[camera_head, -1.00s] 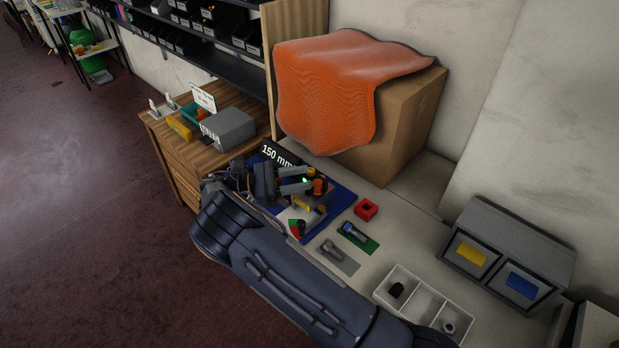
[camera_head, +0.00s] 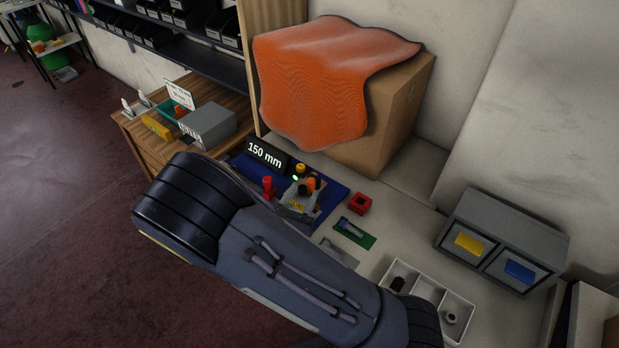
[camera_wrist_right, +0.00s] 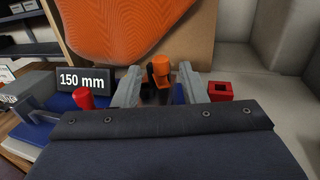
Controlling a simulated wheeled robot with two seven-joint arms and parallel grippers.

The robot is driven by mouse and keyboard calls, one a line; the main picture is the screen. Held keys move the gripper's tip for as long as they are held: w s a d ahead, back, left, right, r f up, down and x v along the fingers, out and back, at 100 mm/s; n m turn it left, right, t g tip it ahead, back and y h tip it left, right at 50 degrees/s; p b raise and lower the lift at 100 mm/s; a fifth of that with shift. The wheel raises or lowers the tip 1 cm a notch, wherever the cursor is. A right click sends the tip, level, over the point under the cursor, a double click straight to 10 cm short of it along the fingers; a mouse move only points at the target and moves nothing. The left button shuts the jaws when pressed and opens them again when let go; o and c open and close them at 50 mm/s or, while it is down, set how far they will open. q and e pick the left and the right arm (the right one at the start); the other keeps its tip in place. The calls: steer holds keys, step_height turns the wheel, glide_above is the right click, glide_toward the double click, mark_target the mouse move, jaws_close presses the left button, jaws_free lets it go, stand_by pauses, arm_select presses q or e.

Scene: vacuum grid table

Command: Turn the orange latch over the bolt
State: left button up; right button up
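The orange latch (camera_head: 313,183) stands on the blue fixture board (camera_head: 334,197), with dark round parts beside it. I cannot tell clearly which of these is the bolt. In the right wrist view the orange latch (camera_wrist_right: 161,70) stands upright between the two grey fingers of my right gripper (camera_wrist_right: 160,87). The fingers are spread wide, and I see no contact with the latch. My left gripper is not in view.
A red post (camera_head: 267,187) and the black 150 mm sign (camera_head: 265,154) stand left of the latch. A red square block (camera_head: 360,204), a green plate (camera_head: 354,233) and a white divided tray (camera_head: 427,294) lie to the right. A cardboard box (camera_head: 401,112) with orange cloth stands behind.

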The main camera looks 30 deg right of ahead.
mark_target(309, 184)
steer(key=x, duration=0.5)
steer(key=shift+w+d, duration=0.15)
jaws_close()
